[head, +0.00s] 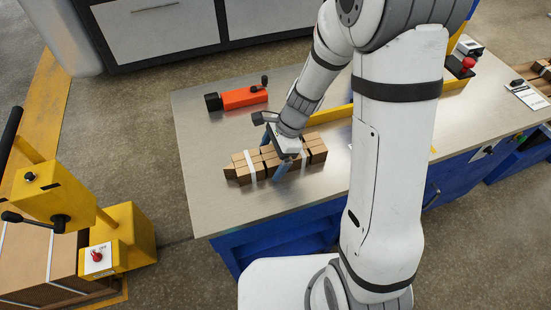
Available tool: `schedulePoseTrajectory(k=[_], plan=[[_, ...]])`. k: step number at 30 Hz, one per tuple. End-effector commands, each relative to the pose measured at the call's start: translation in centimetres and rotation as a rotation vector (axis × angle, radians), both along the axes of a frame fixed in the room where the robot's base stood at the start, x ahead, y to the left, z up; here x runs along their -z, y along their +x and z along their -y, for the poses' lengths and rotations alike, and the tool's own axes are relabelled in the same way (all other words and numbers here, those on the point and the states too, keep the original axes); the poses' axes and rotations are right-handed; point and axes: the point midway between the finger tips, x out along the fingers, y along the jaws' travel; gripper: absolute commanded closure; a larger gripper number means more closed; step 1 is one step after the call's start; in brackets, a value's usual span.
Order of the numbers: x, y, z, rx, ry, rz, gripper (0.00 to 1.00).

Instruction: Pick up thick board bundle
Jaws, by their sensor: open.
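The thick board bundle (243,169) is a row of brown boards with white bands. It lies on the metal tabletop (200,195) of the blue workbench, left of my arm. My gripper (276,160) is over the middle of the bundle and open. One finger is on the far side and one on the near side, so the fingers straddle the bundle. Whether they touch it cannot be told. The gripper and wrist hide part of the bundle's middle.
An orange tool (243,97) with a black end lies behind the bundle. A yellow guide bar (330,115) runs across the bench behind my arm. A yellow machine (65,205) stands at the left. The tabletop's left end is clear.

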Motion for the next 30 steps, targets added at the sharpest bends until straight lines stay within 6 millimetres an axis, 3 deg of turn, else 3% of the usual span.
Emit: schedulePoseTrajectory(k=[5,23,30], plan=[[-0.03,0.00,-0.01,-0.001,0.000,0.000,0.09],[-0.05,0.00,-0.04,-0.002,0.000,0.001,0.58],[-0.17,0.02,-0.05,-0.001,0.000,0.002,0.60]])
